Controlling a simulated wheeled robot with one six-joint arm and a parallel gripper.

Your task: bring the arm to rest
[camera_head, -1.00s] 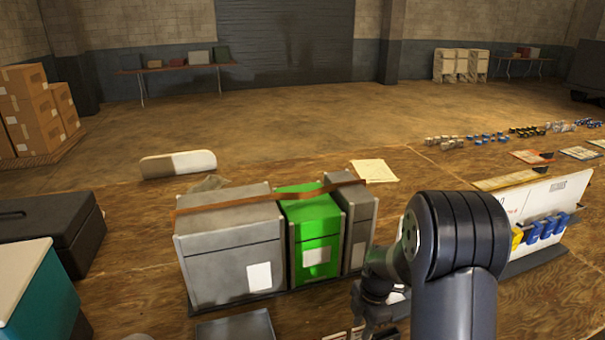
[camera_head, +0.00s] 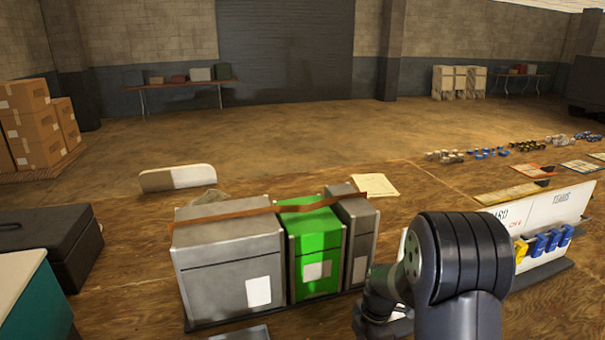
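My arm (camera_head: 450,265) is at the lower right in the head view, folded with its dark round joint toward the camera. It stands just right of the grey and green boxes. My gripper is not in clear view; the arm and the lower picture edge hide that end. I cannot see whether anything is held.
A large grey box (camera_head: 225,250), a green box (camera_head: 315,250) and a narrow grey box (camera_head: 360,232) stand side by side under a brown strap (camera_head: 225,214). A white board (camera_head: 550,225) with blue and yellow pieces stands right of my arm. A black case (camera_head: 45,240) is left.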

